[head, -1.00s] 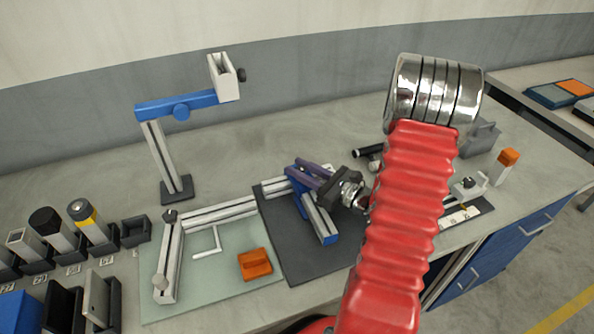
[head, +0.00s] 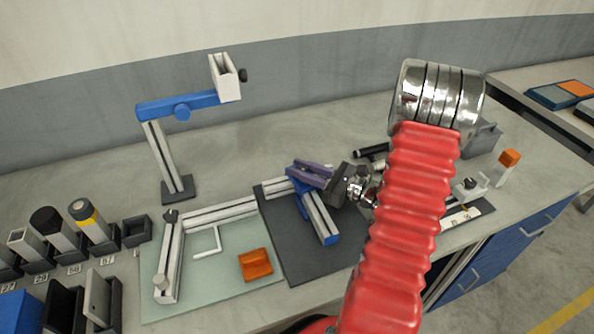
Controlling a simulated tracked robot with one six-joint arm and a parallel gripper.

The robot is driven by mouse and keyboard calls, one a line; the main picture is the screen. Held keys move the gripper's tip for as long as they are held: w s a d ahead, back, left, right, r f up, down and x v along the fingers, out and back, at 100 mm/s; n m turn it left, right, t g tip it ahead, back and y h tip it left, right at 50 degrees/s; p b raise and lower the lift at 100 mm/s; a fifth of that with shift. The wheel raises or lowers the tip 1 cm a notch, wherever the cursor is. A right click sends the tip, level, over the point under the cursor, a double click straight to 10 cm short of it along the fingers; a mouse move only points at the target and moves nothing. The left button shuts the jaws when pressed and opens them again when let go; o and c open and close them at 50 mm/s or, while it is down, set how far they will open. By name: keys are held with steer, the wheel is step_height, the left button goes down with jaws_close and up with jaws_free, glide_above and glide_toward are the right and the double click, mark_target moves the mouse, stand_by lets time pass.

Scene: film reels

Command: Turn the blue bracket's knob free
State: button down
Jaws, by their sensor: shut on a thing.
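The blue bracket (head: 302,186) sits on a silver rail (head: 321,219) with a blue end, on a dark mat. My gripper (head: 297,173) comes in from the right, and its purple fingers are shut at the top of the bracket. The knob is hidden between or behind the fingers, so its own turn and seating cannot be seen. The fingers lie nearly level, pointing left.
A stand with a blue arm (head: 160,107) rises behind on the left. A pale green mat (head: 211,281) bears a silver frame, a white hooked rod (head: 208,243) and an orange block (head: 255,265). Holders with cylinders line the left. My red arm covers part of the right side.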

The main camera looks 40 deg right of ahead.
steer(key=c, duration=1.5)
jaws_free()
steer(key=shift+s, duration=0.1)
steer(key=v, duration=1.3)
steer(key=shift+s+d, duration=0.15)
steer(key=shift+s, duration=0.1)
